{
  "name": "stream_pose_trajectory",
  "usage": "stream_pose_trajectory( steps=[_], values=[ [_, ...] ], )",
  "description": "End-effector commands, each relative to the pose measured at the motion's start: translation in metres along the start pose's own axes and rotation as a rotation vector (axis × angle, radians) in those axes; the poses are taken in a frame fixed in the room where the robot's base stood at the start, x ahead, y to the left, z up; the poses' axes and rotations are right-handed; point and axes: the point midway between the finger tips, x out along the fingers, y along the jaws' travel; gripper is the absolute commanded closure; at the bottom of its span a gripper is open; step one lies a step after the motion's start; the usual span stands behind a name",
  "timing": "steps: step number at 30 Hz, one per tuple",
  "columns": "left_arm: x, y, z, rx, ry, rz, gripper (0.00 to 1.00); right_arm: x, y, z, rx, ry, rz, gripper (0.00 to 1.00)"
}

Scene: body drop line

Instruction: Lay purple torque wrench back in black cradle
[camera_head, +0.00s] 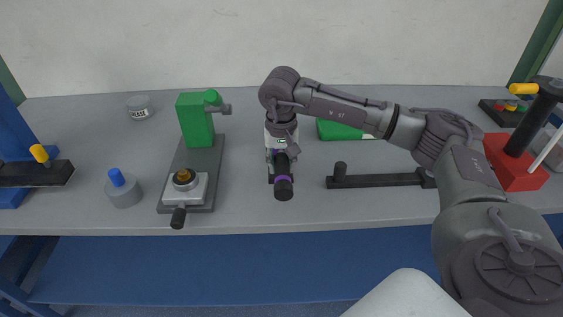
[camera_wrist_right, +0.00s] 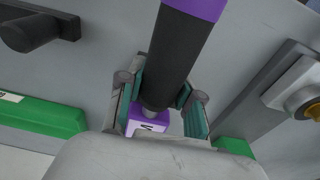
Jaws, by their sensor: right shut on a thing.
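The purple torque wrench (camera_head: 284,188) has a black grip with a purple band and points toward the front edge of the bench. My right gripper (camera_head: 281,152) is shut on it. The right wrist view shows the wrench's black shaft (camera_wrist_right: 178,55) between the fingers of the right gripper (camera_wrist_right: 164,95), with a purple labelled part below. The black cradle (camera_head: 378,181) is a low bar with a short post, lying to the right of the wrench and apart from it. Its post end also shows in the right wrist view (camera_wrist_right: 40,30). My left gripper is not in view.
Left of the wrench is a grey fixture plate (camera_head: 203,160) with a green block (camera_head: 195,120). A grey cylinder with a blue knob (camera_head: 122,189) stands farther left. A green case (camera_head: 338,130) lies behind the cradle. A red box (camera_head: 513,165) is at the right. Bench between wrench and cradle is clear.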

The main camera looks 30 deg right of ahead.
Motion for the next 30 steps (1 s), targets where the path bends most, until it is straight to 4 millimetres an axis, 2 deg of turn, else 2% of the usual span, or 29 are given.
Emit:
stream_pose_trajectory(
  steps=[30],
  values=[
    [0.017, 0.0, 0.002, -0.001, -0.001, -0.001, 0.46, 0.02, -0.001, 0.001, 0.0, 0.002, -0.002, 1.0]
  ],
)
